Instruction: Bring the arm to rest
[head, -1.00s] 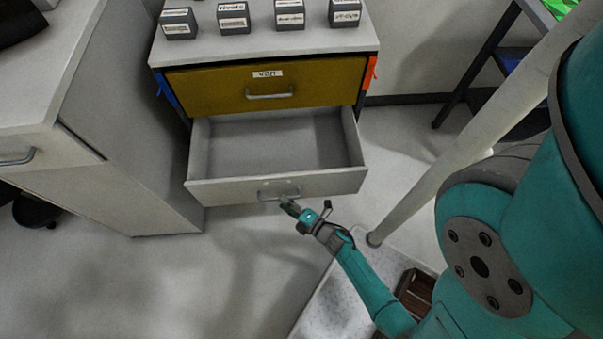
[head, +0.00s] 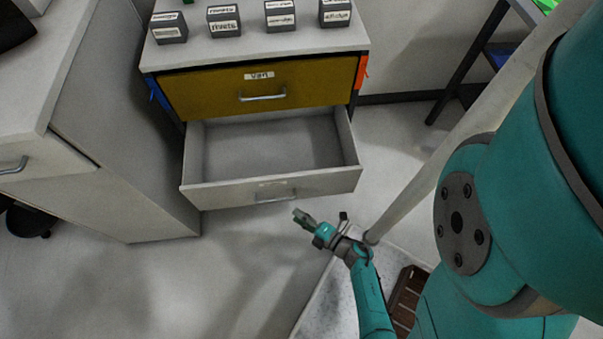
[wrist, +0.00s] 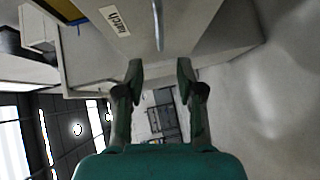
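My teal arm reaches in from the lower right in the head view. My gripper (head: 303,218) is a short way in front of and to the right of the handle (head: 275,196) of the pulled-out lower drawer (head: 215,197), apart from it. In the wrist view my gripper (wrist: 160,72) has its two fingers spread with nothing between them. The drawer front (wrist: 200,30), with its handle (wrist: 158,25) and a label reading "hatch" (wrist: 115,20), lies beyond the fingertips. The lower drawer is open and looks empty.
A yellow upper drawer (head: 200,93) is shut. Several labelled grey boxes (head: 223,21) stand on the cabinet top (head: 300,48). A white cabinet (head: 120,130) stands at the left. A dark-legged rack (head: 470,60) stands at the back right. The floor (head: 150,290) in front is clear.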

